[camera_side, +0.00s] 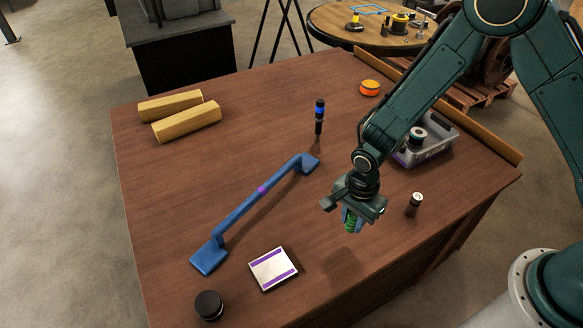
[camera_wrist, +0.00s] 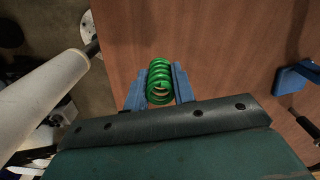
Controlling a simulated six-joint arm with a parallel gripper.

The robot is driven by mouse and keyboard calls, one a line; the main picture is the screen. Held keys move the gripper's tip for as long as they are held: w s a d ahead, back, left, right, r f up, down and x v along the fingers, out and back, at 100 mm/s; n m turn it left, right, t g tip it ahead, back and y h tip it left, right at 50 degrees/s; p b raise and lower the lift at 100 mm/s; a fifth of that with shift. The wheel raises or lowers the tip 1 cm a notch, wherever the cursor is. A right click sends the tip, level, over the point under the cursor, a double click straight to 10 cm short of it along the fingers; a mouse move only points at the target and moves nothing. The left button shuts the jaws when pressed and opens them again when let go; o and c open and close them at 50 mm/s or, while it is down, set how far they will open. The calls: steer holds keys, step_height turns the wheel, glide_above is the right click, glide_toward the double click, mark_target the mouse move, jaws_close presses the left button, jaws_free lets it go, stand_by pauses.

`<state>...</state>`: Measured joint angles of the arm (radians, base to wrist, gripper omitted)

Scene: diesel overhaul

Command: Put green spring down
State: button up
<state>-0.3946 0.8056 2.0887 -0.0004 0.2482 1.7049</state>
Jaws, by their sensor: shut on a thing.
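The green spring (camera_wrist: 159,82) is held between the two blue fingers of my gripper (camera_wrist: 158,90) in the wrist view. In the side view, the spring (camera_side: 350,222) shows below my gripper (camera_side: 351,217), above the front right part of the brown wooden table (camera_side: 330,295). A dark shadow lies on the table below and left of it, and the spring looks raised off the surface. My gripper is shut on the spring.
A white pad with purple edges (camera_side: 273,268), a blue bar (camera_side: 245,204) and a black round cap (camera_side: 209,305) lie to the left. A small cylinder (camera_side: 414,203) and a grey bin (camera_side: 433,146) stand to the right. The table front is clear.

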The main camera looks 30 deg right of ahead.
steer(key=shift+f, duration=0.75)
steer(key=shift+f, duration=1.9)
steer(key=shift+f, duration=0.1)
steer(key=o, duration=1)
steer(key=shift+r, duration=6.1)
